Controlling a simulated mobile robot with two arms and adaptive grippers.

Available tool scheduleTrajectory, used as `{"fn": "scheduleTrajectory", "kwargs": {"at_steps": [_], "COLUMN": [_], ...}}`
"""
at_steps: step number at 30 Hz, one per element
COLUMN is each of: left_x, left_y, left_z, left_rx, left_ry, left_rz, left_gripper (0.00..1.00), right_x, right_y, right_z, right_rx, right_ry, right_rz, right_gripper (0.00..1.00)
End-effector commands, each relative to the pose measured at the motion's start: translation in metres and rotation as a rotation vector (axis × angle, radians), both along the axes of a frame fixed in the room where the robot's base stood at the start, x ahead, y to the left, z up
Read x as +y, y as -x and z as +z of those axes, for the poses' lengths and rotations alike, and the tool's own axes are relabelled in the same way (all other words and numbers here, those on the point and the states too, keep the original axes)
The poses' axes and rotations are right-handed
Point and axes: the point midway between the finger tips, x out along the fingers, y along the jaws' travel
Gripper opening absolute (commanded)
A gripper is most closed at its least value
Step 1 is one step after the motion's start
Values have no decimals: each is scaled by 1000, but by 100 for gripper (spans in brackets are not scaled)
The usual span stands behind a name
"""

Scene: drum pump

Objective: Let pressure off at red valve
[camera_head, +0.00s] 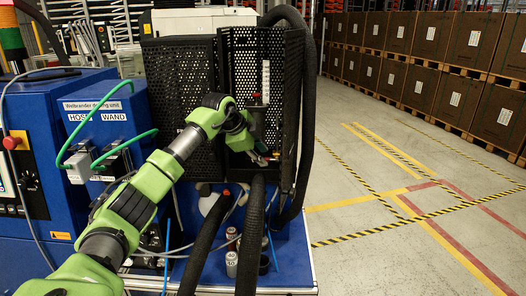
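My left arm reaches in from the lower left to a black perforated cage (188,75) on the blue machine. My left gripper (262,157) is at the cage's open front, low inside it. It is small and partly hidden by the wrist, so I cannot tell whether it is open or shut. A small red part (257,95) shows just above the wrist, below a white upright gauge strip (265,78). I cannot tell if this part is the red valve. Small red and light details show at the fingertips, too small to make out. My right gripper is not in view.
Thick black hoses (252,235) hang in front of and beside the cage. Small canisters (231,263) stand on the blue base below. A blue cabinet (100,110) with green hoses stands left. The marked floor (400,230) at right is open, with stacked boxes (430,40) behind.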

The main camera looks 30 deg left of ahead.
Motion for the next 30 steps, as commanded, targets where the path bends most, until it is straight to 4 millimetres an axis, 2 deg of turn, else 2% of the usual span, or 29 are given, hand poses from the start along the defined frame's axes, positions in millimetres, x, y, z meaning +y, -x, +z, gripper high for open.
{"fn": "scheduleTrajectory", "kwargs": {"at_steps": [6, 14, 17, 18, 25, 30], "left_x": [-1, -1, -1, -1, -2, -8], "left_y": [-9, -9, -9, -9, -10, -13], "left_z": [-11, -12, -12, -12, -8, 5], "left_rx": [0, -1, -1, -1, 9, 83], "left_ry": [-1, -1, -1, -1, -17, -136], "left_rz": [-1, 0, 0, 0, -2, -6], "left_gripper": [28, 28, 2, 0, 0, 0], "right_x": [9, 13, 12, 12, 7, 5], "right_y": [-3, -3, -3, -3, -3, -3], "right_z": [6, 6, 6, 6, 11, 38], "right_rx": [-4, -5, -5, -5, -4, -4], "right_ry": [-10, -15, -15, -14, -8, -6], "right_rz": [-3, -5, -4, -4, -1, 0], "right_gripper": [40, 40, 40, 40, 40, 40]}}
